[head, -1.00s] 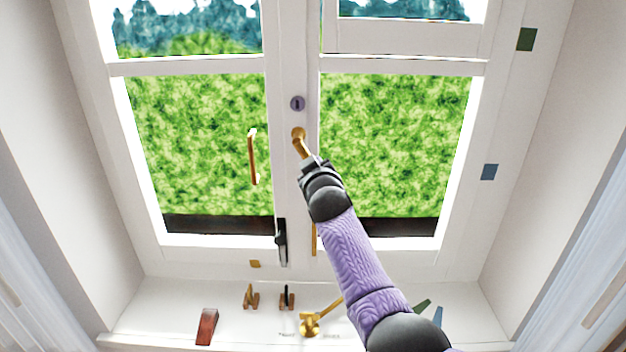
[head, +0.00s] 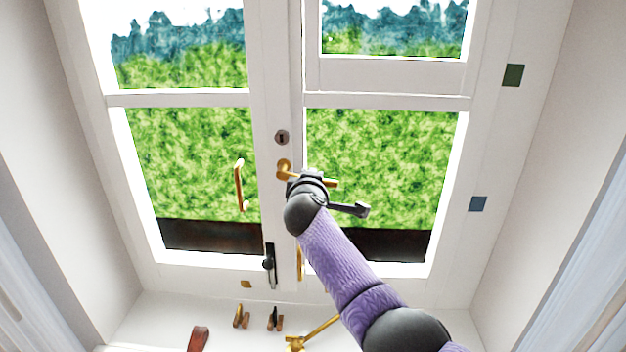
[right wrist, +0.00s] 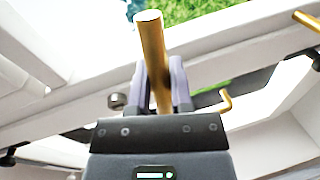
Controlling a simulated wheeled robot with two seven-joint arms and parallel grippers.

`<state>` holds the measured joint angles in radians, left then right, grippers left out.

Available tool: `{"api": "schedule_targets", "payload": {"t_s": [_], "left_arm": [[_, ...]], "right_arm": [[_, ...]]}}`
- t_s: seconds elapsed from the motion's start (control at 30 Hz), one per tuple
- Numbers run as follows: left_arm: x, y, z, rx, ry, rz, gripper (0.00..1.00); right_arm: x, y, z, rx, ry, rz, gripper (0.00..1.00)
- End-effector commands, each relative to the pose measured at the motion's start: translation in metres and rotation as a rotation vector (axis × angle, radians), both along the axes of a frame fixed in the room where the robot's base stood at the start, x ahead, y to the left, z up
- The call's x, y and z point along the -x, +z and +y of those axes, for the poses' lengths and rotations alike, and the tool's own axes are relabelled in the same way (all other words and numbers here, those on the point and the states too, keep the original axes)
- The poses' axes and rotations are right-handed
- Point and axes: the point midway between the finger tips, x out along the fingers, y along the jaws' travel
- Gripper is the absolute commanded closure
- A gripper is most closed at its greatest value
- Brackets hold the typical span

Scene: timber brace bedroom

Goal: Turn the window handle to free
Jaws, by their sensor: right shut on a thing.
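The brass window handle (head: 284,169) is on the middle upright of the white window, below a round keyhole plate (head: 282,137). Its lever points right and slightly down in the head view. My right gripper (head: 309,178) is at the lever, with its arm coming up from the lower right. In the right wrist view the brass lever (right wrist: 152,50) runs between the two fingers of my gripper (right wrist: 160,88), which is shut on it. The lever's end sticks out past the fingers. My left gripper is not in view.
A brass pull (head: 239,186) is on the left sash. A dark handle (head: 269,263) sits low on the middle upright. The sill holds a brass stay (head: 318,329), small wooden hooks (head: 241,317) and a red-brown wedge (head: 199,340). White reveals close both sides.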

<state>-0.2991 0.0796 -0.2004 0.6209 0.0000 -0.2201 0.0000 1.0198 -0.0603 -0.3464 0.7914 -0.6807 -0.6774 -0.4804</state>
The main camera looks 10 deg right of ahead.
Motion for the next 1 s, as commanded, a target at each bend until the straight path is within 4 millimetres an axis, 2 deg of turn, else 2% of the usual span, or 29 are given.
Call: {"api": "schedule_targets", "payload": {"t_s": [0.33,0.9,0.93,1.0], "left_arm": [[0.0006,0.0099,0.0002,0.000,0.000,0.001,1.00],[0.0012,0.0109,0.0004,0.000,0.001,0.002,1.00],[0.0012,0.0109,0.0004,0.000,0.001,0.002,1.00],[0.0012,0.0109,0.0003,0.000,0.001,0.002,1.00]], "right_arm": [[-0.0005,0.0093,0.0011,0.129,0.000,0.036,1.00],[-0.0005,0.0104,0.0015,0.154,0.000,0.042,1.00],[-0.0005,0.0105,0.0015,0.154,0.000,0.042,0.70],[-0.0005,0.0104,0.0015,0.154,0.000,0.042,0.55]]}}
